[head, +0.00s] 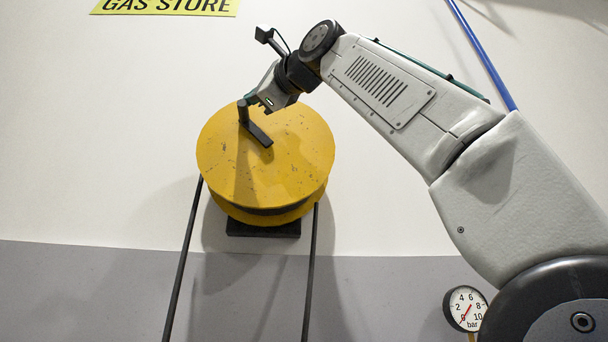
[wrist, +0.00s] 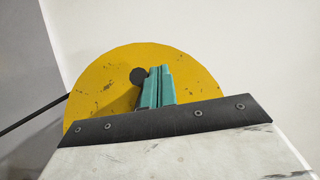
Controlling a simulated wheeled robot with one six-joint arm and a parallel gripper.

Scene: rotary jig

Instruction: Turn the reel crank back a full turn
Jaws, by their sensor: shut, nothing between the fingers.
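The yellow reel (head: 290,165) is mounted on the wall in the head view. Its dark crank arm (head: 258,134) runs from the reel's middle up and left to an upright handle (head: 243,112). My gripper (head: 252,100) is shut and empty, right beside the handle at its upper right. In the wrist view the reel (wrist: 195,85) fills the middle, and the round dark handle end (wrist: 138,76) shows just left of the green fingers (wrist: 157,86). I cannot tell whether the fingers touch the handle. The crank arm is hidden in the wrist view.
Two dark lines run down from the reel, one at the left (head: 184,255) and one at the right (head: 311,270). A pressure gauge (head: 466,308) is at the lower right. A blue pipe (head: 482,52) runs behind my arm. The wall left of the reel is clear.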

